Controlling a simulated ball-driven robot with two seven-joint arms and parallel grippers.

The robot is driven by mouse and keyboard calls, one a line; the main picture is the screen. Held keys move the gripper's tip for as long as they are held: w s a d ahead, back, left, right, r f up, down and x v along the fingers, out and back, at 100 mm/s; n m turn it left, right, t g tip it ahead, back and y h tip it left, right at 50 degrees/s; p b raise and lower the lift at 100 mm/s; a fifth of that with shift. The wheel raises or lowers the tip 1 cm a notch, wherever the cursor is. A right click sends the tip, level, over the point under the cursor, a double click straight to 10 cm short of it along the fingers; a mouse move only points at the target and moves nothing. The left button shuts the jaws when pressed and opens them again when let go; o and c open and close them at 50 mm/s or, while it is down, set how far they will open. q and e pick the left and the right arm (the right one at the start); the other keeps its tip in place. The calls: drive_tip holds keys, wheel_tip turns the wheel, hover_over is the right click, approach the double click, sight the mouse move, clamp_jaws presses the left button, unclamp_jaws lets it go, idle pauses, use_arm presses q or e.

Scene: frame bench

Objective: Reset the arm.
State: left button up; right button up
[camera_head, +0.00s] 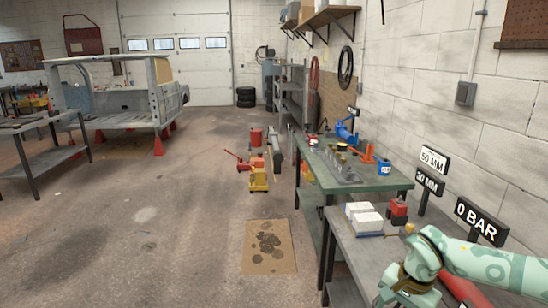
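A mint-green jointed arm (490,262) with a red band comes in from the lower right, apparently my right arm. It bends at a rounded joint and runs down towards the bottom edge, above the near grey bench. No gripper fingers can be made out on it, and its lower end is cut off by the frame. My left arm and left gripper are not in the picture.
The near grey bench (352,254) bears white boxes (368,222) and a red item (398,211). Black signs (480,222) stand at its wall side. Beyond is a green-topped bench (376,181) with tools. The floor left of the cardboard sheet (269,247) is clear.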

drive_tip(key=s+a+f+m+t+y, duration=0.1)
drive_tip(key=a+f+m+y, duration=0.35)
drive_tip(key=a+m, duration=0.35)
drive_tip(key=a+f+m+y, duration=0.4)
drive_tip(key=a+m+y, duration=0.1)
drive_tip(key=a, duration=0.4)
wheel_tip(320, 180, down, 9)
drive_tip(key=s+d+m+t, duration=0.1)
drive_tip(key=m+t, duration=0.5)
drive_tip(key=m, duration=0.9)
drive_tip(key=s+d+f+m+h, duration=0.4)
drive_tip(key=s+d+f+m, duration=0.2)
drive_tip(key=s+f+m, duration=0.45)
drive_tip(key=s+d+f+m+h, duration=0.4)
drive_tip(key=s+d+f+m, duration=0.1)
drive_tip(key=s+f+m, duration=0.5)
drive_tip(key=s+d+f+m+g+h, duration=0.1)
drive_tip(key=s+f+m+g, duration=0.1)
drive_tip(key=s, duration=0.8)
drive_tip(key=s+d+f+m+g, duration=0.1)
drive_tip(key=s+f+m+g, duration=0.2)
drive_tip(key=s, duration=0.7)
drive_tip(key=s+d+f+m+g+h, duration=0.1)
drive_tip(key=s+m, duration=0.4)
drive_tip(key=s, duration=0.5)
drive_tip(key=shift+s+f+g+h, duration=0.15)
drive_tip(key=shift+f+g+h, duration=0.2)
drive_tip(key=shift+f+g, duration=0.45)
